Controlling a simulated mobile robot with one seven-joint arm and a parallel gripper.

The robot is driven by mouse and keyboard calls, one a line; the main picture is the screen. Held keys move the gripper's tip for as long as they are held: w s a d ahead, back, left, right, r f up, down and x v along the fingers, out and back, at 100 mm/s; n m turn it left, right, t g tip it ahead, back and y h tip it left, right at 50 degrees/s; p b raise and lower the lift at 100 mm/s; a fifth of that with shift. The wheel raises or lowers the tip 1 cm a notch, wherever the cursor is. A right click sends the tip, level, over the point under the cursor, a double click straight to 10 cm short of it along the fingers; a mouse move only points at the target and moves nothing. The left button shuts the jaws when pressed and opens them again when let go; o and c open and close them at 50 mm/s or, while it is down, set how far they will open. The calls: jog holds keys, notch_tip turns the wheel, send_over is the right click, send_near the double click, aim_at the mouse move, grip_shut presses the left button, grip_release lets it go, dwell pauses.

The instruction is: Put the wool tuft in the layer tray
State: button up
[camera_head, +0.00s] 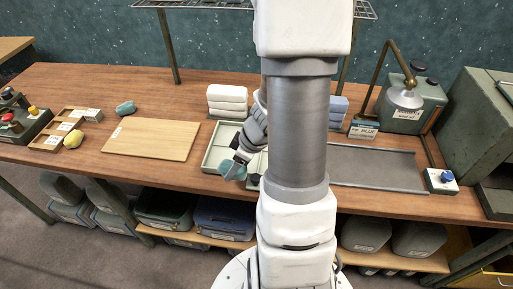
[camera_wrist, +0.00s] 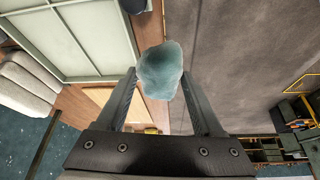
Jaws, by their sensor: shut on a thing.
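My gripper (camera_wrist: 160,80) is shut on a blue-teal wool tuft (camera_wrist: 160,69), which sits between the fingertips in the wrist view. In the head view the tuft (camera_head: 232,171) hangs below my gripper (camera_head: 241,158), by the table's front edge. The pale green layer tray (camera_head: 214,154), with dividers, lies just behind and beside it, partly hidden by my arm. In the wrist view the tray (camera_wrist: 97,37) fills the upper left, and the tuft is outside its rim, over the table edge and floor.
Another teal tuft (camera_head: 125,107) and a yellow tuft (camera_head: 73,140) lie at the left, near a wooden board (camera_head: 150,139). Bins fill the shelf below.

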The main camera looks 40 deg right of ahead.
jog(key=r, duration=0.2)
jog(key=shift+w+r, duration=0.3)
jog(key=shift+r, duration=0.05)
jog(key=w+d+f, duration=0.2)
jog(key=w, duration=0.1)
jog(key=w+d+f+b, duration=0.1)
jog(key=w+d+f, duration=0.1)
jog(key=w, duration=0.1)
jog(key=w+d+f, duration=0.2)
jog(key=w+f, duration=0.1)
jog(key=shift+w+d+b, duration=0.2)
jog(key=shift+d+b, duration=0.15)
jog(key=shift+f+b, duration=0.55)
jog(key=shift+f, duration=1.35)
jog(key=shift+f, duration=0.1)
jog(key=o, duration=1.3)
jog(key=p+v, duration=0.3)
jog(key=v, duration=0.9)
jog(key=shift+w, duration=0.1)
